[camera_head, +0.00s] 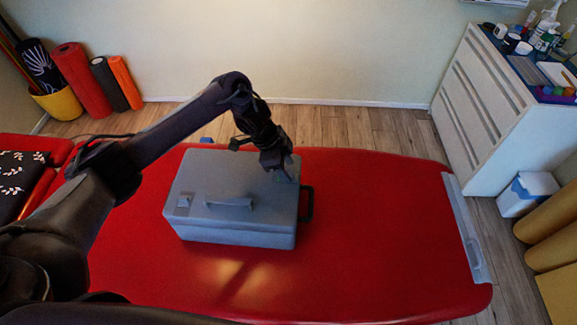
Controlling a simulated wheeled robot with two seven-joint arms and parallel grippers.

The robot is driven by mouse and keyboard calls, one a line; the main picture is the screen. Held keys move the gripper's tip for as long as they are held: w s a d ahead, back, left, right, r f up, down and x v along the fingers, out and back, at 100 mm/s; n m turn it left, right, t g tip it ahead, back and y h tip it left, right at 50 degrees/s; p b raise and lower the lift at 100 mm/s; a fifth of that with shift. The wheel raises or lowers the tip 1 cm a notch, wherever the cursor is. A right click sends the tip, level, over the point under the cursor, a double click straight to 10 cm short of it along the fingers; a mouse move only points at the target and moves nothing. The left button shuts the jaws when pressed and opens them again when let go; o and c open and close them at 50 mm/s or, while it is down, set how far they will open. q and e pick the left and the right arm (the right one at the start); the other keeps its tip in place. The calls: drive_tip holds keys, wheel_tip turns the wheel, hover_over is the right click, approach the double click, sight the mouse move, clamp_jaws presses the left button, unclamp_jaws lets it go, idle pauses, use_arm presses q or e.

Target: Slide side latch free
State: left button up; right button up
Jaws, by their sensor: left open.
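A grey-blue box (240,230) with a lid sits on the red table. A raised grip (229,203) is on top of its lid. A small latch-like block (184,200) is near the lid's left edge. A black handle (309,203) sticks out from the box's right side. My left gripper (283,176) points down over the lid's right part, close to the right edge; its fingers are open. I cannot tell whether they touch the box. The gripper partly hides the lid's right back area. My right gripper does not show.
The red padded table (390,240) has free room right of the box and in front of it. A white drawer cabinet (485,110) stands at the right.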

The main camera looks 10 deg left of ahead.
use_arm(q)
drive_tip(key=shift+x, duration=0.85)
drive_tip(key=shift+a, duration=0.1)
clamp_jaws()
